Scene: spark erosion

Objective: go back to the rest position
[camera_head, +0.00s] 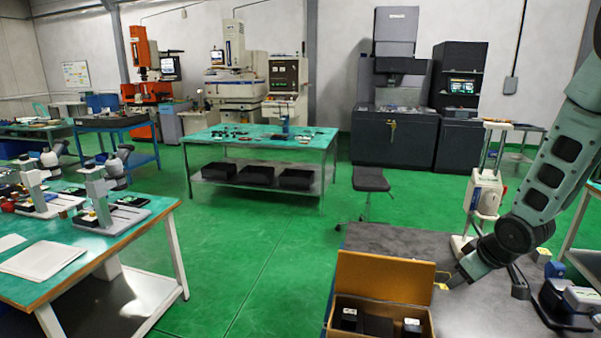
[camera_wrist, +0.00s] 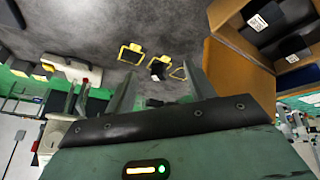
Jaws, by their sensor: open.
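My gripper (camera_head: 456,277) is at the end of my arm at the right of the head view, low over the dark table and just right of the open wooden box. In the wrist view its two grey fingers (camera_wrist: 158,92) stand apart with nothing held between them. Beyond the fingers, yellow square-shaped pieces (camera_wrist: 131,53) lie on the dark tabletop, one beside a small black part with a white label (camera_wrist: 158,69). The fingertips are hard to make out in the head view.
The wooden box (camera_head: 384,278) has its lid raised and holds black blocks with white labels (camera_head: 349,318). It stands on the dark table (camera_head: 395,240). A white stand (camera_head: 484,195) and dark devices (camera_head: 570,300) are at the right.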

